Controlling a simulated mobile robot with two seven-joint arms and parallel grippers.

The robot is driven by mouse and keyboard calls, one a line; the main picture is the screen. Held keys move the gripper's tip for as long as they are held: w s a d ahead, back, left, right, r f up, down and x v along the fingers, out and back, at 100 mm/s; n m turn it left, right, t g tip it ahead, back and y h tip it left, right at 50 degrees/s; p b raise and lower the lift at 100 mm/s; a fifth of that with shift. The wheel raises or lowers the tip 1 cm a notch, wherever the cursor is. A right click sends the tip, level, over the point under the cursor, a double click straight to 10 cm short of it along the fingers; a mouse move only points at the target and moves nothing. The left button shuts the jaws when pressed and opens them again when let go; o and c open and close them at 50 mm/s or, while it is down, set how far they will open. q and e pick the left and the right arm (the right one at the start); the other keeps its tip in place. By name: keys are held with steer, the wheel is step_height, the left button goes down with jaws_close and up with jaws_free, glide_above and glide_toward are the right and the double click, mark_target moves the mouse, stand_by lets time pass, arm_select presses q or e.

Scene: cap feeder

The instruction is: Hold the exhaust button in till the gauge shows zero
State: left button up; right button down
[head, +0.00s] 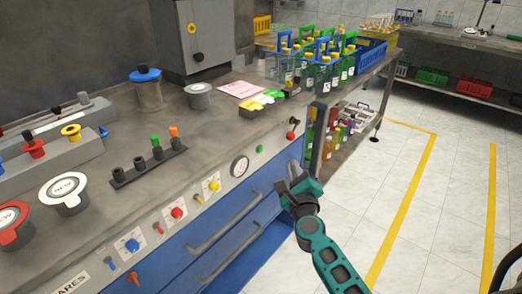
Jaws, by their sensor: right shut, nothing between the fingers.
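The round white gauge (240,166) sits on the front panel of the cap feeder; its needle is too small to read. A small green button (259,149) is right of it, and a red-topped black knob (291,135) is farther right. To the left are yellow (214,186), red (177,213) and blue (132,245) buttons on pale plates. I cannot read which one is the exhaust button. My right gripper (290,177) is shut and empty, in front of the panel's right end below the knob, apart from the buttons. My left gripper is out of view.
Blue drawers with long handles (225,223) lie below the panel. The worktop carries jars, a black peg rack (148,168), and yellow-green blocks (262,100). Bottles in carriers (318,75) stand at the back right. The tiled floor (440,200) on the right is open.

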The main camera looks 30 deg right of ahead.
mark_target(260, 149)
steer(key=w+a+b, duration=0.1)
steer(key=w+a, duration=0.2)
steer(key=w, duration=0.3)
steer(key=shift+w, duration=0.4)
stand_by(0.3)
stand_by(0.9)
steer(key=shift+w, duration=0.1)
stand_by(0.4)
steer(key=shift+w+a+b, duration=0.1)
steer(key=shift+w+b, duration=0.2)
